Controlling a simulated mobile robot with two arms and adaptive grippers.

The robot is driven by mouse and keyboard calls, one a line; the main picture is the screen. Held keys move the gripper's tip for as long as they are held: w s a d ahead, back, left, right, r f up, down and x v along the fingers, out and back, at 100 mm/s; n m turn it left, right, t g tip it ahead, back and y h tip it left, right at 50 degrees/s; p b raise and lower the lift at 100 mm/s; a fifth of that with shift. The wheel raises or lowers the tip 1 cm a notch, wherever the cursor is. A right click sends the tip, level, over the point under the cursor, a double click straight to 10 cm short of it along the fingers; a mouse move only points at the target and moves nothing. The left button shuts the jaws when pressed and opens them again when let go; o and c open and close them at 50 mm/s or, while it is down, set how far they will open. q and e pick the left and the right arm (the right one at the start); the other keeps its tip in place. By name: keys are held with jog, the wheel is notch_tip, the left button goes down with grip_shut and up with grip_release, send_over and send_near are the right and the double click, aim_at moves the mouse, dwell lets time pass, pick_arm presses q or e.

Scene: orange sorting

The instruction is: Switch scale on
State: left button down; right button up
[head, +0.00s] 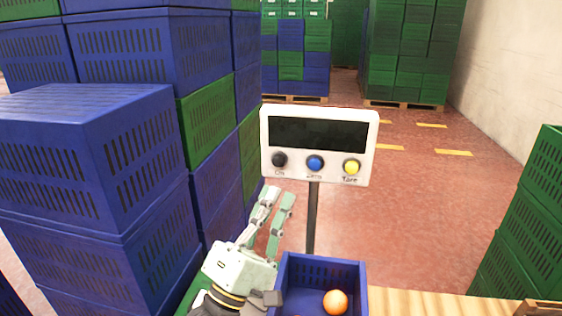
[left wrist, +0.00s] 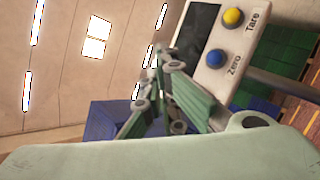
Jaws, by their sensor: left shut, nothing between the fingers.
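The scale's white display panel (head: 368,130) stands on a dark post in the middle of the head view, and its screen (head: 318,133) is dark. Below the screen are a black On button (head: 279,159), a blue Zero button (head: 315,162) and a yellow Tare button (head: 351,166). My left gripper (head: 279,192) is shut and empty, its fingertips just below the On button in the picture. In the left wrist view the blue button (left wrist: 215,58) and yellow button (left wrist: 233,17) show; the On button is hidden behind the fingers. I cannot tell whether they touch the panel. My right gripper is out of view.
A blue crate (head: 363,285) holding an orange (head: 335,301) is below the panel. Blue and green crates (head: 140,150) are stacked close on the left, green crates (head: 530,220) on the right. A wooden surface (head: 430,304) lies at the bottom right. Red floor is open behind.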

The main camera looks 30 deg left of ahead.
aim_at(279, 161)
pick_arm(q)
jog(key=w+a+b, duration=0.1)
jog(key=w+a, duration=0.1)
jog(key=w, duration=0.6)
jog(key=shift+w+b, duration=0.25)
jog(key=shift+b, duration=0.05)
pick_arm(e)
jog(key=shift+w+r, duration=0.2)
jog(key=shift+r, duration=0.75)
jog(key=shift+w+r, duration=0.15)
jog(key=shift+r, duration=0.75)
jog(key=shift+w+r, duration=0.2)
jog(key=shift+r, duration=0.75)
pick_arm(q)
jog(key=shift+a, duration=0.1)
jog(key=shift+w, duration=0.1)
jog(key=shift+w+a, duration=0.1)
jog(key=shift+w, duration=0.2)
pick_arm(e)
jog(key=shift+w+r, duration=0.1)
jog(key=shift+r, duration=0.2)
